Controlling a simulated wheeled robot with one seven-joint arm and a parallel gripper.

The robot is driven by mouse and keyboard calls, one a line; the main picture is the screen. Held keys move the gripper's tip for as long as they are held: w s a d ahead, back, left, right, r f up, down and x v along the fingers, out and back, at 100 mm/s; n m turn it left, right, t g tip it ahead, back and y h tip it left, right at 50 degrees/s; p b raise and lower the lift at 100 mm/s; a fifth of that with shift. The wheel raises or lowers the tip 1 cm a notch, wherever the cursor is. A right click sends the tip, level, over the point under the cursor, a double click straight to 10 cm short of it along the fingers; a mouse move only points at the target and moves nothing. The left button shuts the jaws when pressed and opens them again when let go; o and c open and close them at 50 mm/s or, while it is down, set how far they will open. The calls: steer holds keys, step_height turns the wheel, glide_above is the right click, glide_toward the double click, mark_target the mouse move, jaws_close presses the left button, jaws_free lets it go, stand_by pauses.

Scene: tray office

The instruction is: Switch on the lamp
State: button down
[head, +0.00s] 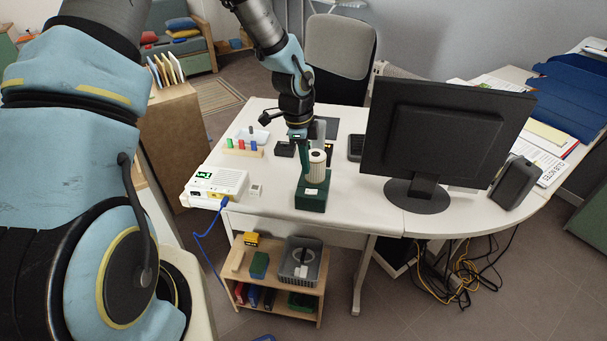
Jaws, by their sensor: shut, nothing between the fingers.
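A dark green block-like base (312,196) stands near the front edge of the white desk. A cream ribbed cylinder (317,168) stands upright on it. It may be the lamp; no lit part or clear switch shows. My gripper (299,134) points down just behind and left of the cylinder's top, at a narrow green upright part (303,154). I cannot tell whether it touches that part. The gripper is shut and empty; its fingertips are small and hard to make out.
A monitor (446,135) stands right of the base. A white box with a green display (215,186) and blue cable sits at the desk's left front. A rack of coloured pieces (243,148) is behind it. A low wooden shelf (277,278) stands in front, below the desktop.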

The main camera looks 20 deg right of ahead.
step_height(320, 180, up, 7)
steer(key=b, duration=0.1)
glide_above(316, 191)
steer(key=w+a, duration=0.2)
steer(key=a, duration=0.1)
steer(key=shift+f+b, duration=0.15)
steer(key=shift+b, duration=0.25)
steer(key=shift+s+d+r+b, duration=0.2)
steer(key=shift+s+d+b, duration=0.3)
steer(key=shift+b, duration=3.5)
steer(key=shift+w+d, duration=0.1)
steer(key=f, duration=0.4)
steer(key=d+f+p, duration=0.1)
steer(key=f, duration=0.4)
steer(key=s+f+p, duration=0.1)
steer(key=f, duration=0.3)
steer(key=shift+d+f, duration=0.2)
steer(key=shift+f, duration=0.2)
